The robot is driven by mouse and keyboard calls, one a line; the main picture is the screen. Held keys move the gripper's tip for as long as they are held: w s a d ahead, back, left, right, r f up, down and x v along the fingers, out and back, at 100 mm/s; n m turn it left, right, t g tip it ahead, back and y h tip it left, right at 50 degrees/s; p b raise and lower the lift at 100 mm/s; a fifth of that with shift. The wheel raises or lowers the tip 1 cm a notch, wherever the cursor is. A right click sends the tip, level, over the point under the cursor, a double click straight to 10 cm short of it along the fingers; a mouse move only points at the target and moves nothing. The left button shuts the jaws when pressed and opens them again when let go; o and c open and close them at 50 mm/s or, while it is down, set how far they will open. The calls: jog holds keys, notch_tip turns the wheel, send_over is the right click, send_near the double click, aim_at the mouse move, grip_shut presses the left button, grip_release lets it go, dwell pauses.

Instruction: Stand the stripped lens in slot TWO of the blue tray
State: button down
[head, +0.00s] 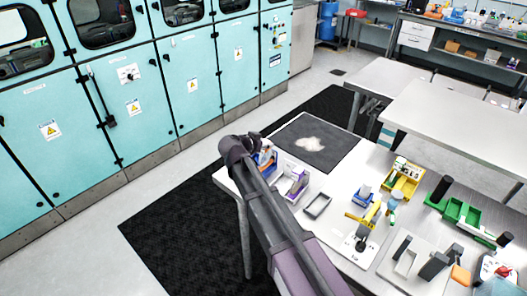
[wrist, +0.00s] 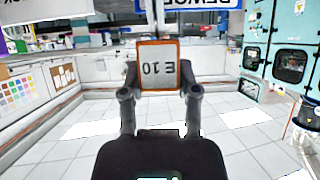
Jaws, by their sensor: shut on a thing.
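In the wrist view my gripper (wrist: 160,80) is shut on an upright, flat, orange-rimmed plate (wrist: 160,63). Its pale face reads "E 10" upside down, and it seems to be the lens. In the head view my arm crosses the table and hides part of it; the fingers are hard to make out there. Small blue and orange shapes (head: 266,158) show beside the arm's far end. A small blue holder (head: 363,194) stands mid-table, but I cannot tell whether it is the blue tray. No slot numbers are legible.
A pale tray with purple parts (head: 292,186) and a grey open tray (head: 317,206) stand right of my arm. A yellow tray (head: 402,180), a yellow device (head: 364,222) and a green tray (head: 462,214) stand farther right. A dark mat (head: 312,146) lies at the table's far end.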

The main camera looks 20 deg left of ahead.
jog(key=shift+f+b, duration=1.3)
jog(key=shift+f, duration=0.25)
jog(key=shift+f, duration=0.15)
jog(key=shift+c, duration=1.7)
grip_release()
jog(key=shift+r, duration=0.25)
jog(key=p+v, duration=0.5)
jog(key=v, duration=0.7)
jog(key=shift+p, duration=0.4)
jog(key=shift+f, duration=0.1)
